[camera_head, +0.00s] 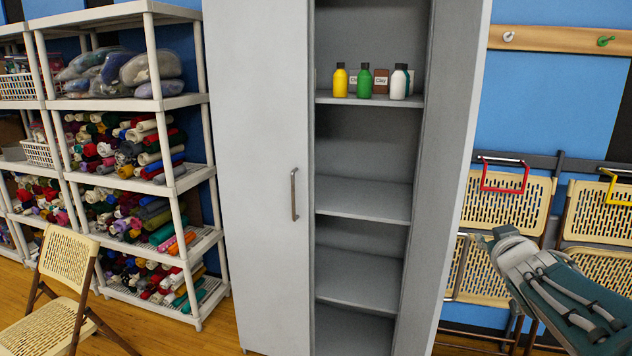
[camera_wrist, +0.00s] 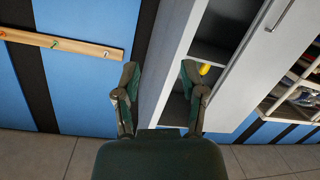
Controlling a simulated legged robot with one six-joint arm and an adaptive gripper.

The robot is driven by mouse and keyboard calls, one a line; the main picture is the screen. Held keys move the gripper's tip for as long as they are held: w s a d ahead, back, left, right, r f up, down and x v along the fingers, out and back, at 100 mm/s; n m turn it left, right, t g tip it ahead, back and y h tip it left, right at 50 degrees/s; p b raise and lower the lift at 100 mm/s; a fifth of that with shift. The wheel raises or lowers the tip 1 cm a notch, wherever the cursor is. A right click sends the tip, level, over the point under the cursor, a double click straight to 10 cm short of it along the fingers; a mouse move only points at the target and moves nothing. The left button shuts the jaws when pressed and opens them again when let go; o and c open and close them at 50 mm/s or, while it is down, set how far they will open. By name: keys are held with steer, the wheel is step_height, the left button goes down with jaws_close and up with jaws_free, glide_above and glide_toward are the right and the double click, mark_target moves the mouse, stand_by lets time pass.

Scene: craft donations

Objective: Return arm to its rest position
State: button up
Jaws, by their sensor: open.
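My arm (camera_head: 555,290) reaches in from the lower right of the head view, in front of the folded chairs and to the right of the cabinet. Its end points toward the cabinet's open door. My gripper (camera_wrist: 160,75) shows in the wrist view with its two dark fingers spread apart and nothing between them. Part of the gripper is hard to make out in the head view.
The tall grey cabinet (camera_head: 255,170) stands open on its right side. Its upper shelf holds yellow (camera_head: 341,82), green (camera_head: 364,82) and white (camera_head: 398,83) bottles; lower shelves look empty. A white rack (camera_head: 185,103) and a chair (camera_head: 68,262) stand left. Folded chairs (camera_head: 508,210) hang right.

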steer(key=s+a+f+g+y, duration=0.1)
steer(key=s+a+f+g, duration=0.2)
steer(key=s, duration=0.5)
steer(key=s+a+f+g+y, duration=0.1)
steer(key=s+a+f+g, duration=0.2)
steer(key=s+a+f, duration=0.2)
steer(key=s+a+f+m+g+y, duration=0.1)
steer(key=s+a+f+g, duration=0.2)
steer(key=s+a, duration=0.6)
steer(key=s+f, duration=0.2)
steer(key=s, duration=0.2)
steer(key=shift+a+g+y, duration=0.15)
steer(key=shift+g+y, duration=0.15)
steer(key=shift+y, duration=0.1)
steer(key=shift+s, duration=0.15)
